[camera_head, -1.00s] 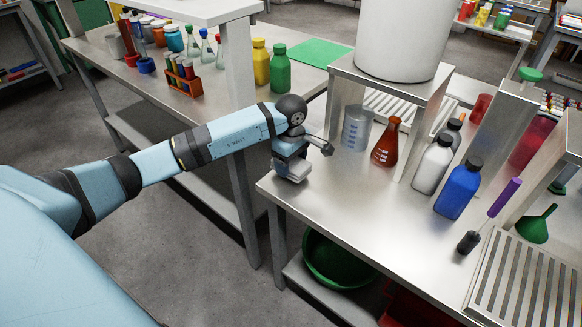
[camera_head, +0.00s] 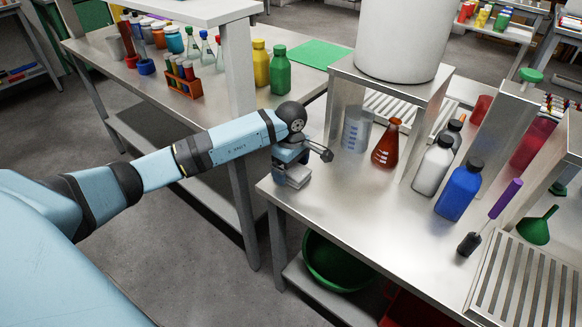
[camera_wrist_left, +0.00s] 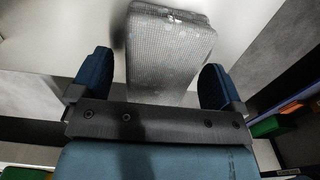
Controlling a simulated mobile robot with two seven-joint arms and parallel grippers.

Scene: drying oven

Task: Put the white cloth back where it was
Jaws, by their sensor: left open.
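The white cloth (camera_wrist_left: 172,45) looks like a folded, light grey, textured pad in the left wrist view. It lies over the pale metal surface, ahead of the palm and between the two spread fingers. My left gripper (camera_wrist_left: 156,76) is open, with a gap visible on each side of the cloth. In the head view my left gripper (camera_head: 304,158) is at the left corner of the right-hand metal bench (camera_head: 345,205). A small pale block beneath it there may be the cloth, but I cannot tell surely. My right gripper is not in view.
A beaker (camera_head: 356,128), a red flask (camera_head: 387,145), a white bottle (camera_head: 433,165) and a blue bottle (camera_head: 459,190) stand right of the gripper. A metal riser (camera_head: 395,78) carries a white drum (camera_head: 402,35). The bench's front middle is clear.

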